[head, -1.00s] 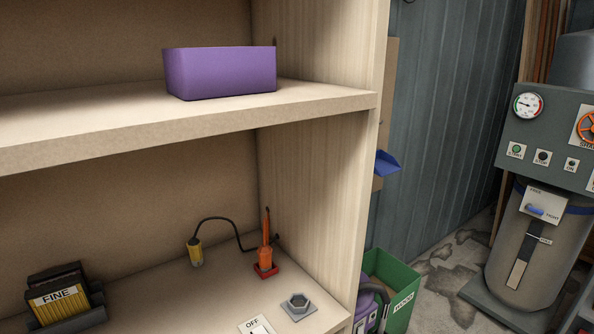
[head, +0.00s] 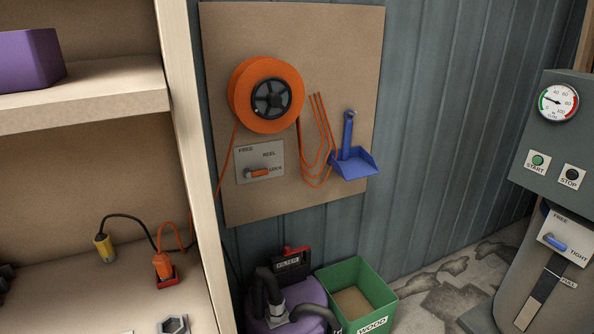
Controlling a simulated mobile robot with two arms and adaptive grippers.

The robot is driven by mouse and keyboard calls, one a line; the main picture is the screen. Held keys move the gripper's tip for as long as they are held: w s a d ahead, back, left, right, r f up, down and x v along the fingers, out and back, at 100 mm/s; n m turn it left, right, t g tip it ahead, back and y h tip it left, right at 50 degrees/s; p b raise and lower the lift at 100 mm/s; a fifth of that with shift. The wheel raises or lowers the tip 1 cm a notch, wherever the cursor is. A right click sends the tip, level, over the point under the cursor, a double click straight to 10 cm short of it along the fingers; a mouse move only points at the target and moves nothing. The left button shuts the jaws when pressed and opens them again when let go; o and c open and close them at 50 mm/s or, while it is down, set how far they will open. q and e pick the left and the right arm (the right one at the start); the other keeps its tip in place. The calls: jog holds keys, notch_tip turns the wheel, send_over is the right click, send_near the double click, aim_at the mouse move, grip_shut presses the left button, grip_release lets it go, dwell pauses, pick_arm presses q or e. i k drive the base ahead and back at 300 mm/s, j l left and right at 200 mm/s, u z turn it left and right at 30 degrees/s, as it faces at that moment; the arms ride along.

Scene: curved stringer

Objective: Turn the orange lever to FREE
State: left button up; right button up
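The orange lever (head: 258,173) is on a pale plate (head: 245,160) below the orange cable reel (head: 266,95) on the brown wall board. The plate reads FREE at upper left, REEL at top and LOCK at right. The lever lies about level, with its free end towards LOCK. An orange cable hangs from the reel in loops at its right, and another length runs down to the left towards the shelf. Neither of my grippers is in the head view.
A wooden shelf unit (head: 188,160) stands at the left. A blue dustpan (head: 352,162) hangs right of the reel. Below are a purple vacuum (head: 300,296) and a green WOOD bin (head: 378,292). A grey machine (head: 545,140) with a blue lever (head: 556,243) stands right. Floor between bin and machine looks clear.

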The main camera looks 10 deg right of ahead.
aim_at(248, 173)
jog(key=i+l+z, duration=0.85)
jog(key=i+l, duration=0.1)
